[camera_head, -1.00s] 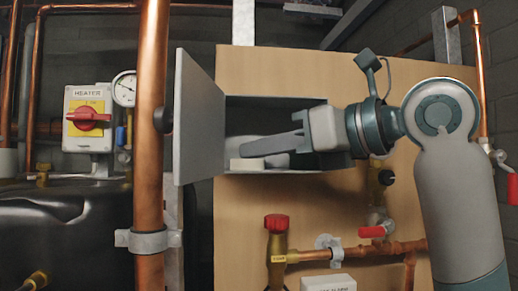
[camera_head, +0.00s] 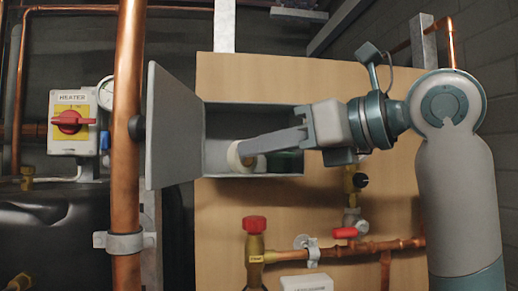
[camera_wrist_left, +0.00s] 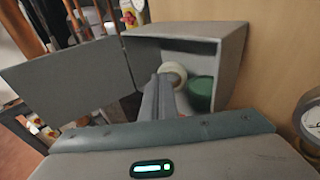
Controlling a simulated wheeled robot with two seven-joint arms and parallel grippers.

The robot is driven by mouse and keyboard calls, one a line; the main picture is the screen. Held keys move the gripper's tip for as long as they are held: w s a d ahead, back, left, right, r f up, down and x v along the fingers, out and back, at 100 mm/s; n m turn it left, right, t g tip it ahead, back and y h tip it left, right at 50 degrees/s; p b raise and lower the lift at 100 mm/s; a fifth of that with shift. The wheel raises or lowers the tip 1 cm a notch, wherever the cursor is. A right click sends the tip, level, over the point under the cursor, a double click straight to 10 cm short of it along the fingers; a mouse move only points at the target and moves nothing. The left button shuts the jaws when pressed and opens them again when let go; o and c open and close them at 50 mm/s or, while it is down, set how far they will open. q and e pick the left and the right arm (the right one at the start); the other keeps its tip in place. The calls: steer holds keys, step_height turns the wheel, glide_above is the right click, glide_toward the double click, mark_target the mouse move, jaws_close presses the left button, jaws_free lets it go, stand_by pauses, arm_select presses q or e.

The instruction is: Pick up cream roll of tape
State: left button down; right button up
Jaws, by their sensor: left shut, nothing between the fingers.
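The cream roll of tape (camera_head: 234,156) is inside the open grey wall box, low and left of its middle, with its round side turned partly to view. It also shows in the left wrist view (camera_wrist_left: 173,72). My left gripper (camera_head: 244,153) reaches into the box from the right, its long grey fingers shut with nothing held. The fingertips overlap the roll's edge; I cannot tell whether they touch it. In the left wrist view the fingers (camera_wrist_left: 163,84) end just in front of the roll and hide part of it. My right gripper is not in view.
A green roll (camera_head: 285,162) sits right of the cream one, inside the box (camera_head: 250,110). The box door (camera_head: 174,125) stands open to the left, beside a vertical copper pipe (camera_head: 127,130). Red-handled valves (camera_head: 254,224) and pipes are below the box.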

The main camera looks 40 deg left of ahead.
arm_select(q)
steer(key=w+d+b, duration=0.1)
steer(key=d+b, duration=0.2)
steer(key=d, duration=0.8)
steer(key=shift+w+d+r, duration=0.25)
steer(key=shift+d+r, duration=0.1)
steer(key=shift+d, duration=0.05)
